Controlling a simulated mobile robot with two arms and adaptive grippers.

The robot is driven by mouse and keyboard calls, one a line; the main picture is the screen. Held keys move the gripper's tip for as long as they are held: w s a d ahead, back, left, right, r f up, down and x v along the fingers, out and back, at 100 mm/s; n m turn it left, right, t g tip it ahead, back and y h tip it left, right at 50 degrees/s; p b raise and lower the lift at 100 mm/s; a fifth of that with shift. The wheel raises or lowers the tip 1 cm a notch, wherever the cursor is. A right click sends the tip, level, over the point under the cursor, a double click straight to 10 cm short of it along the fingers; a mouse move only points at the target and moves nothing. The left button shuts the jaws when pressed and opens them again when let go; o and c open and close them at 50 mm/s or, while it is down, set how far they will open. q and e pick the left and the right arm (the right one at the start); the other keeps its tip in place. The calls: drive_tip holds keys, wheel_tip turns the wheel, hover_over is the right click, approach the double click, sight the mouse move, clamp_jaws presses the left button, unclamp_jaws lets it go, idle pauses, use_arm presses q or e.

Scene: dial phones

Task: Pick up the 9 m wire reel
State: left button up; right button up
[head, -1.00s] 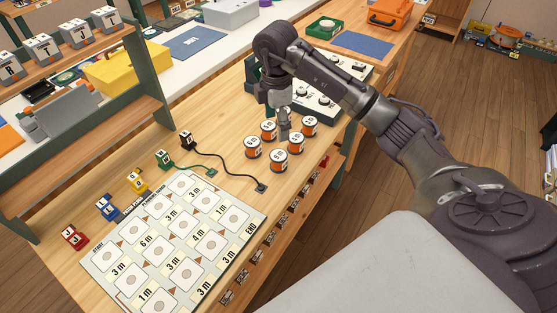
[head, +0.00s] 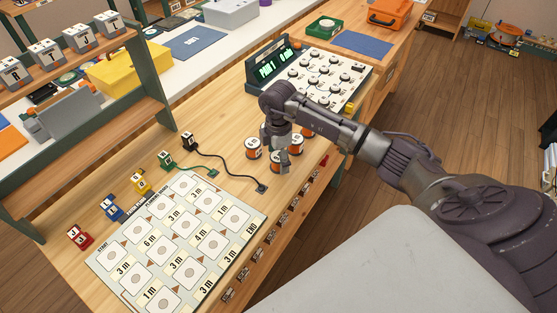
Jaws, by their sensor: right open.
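A cluster of white-and-orange wire reels stands on the wooden workbench. The left reel (head: 253,149), the front reel (head: 294,160) and a rear right reel (head: 307,131) show; other reels are partly or wholly behind my right arm. The labels are too small to tell surely which reel is the 9 m one. My right gripper (head: 283,166) is open, pointing down at the front reel and covering part of it. I cannot tell whether its fingers touch the reel. My left gripper is not in view.
A board of squares with lengths in metres (head: 253,228) lies in front. A console with knobs and a green display (head: 274,66) stands behind. Small coloured blocks (head: 140,181) line the left.

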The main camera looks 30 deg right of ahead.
drive_tip(key=shift+c, duration=0.3)
drive_tip(key=c, duration=1.2)
drive_tip(key=shift+r, duration=0.1)
drive_tip(key=shift+c, duration=0.2)
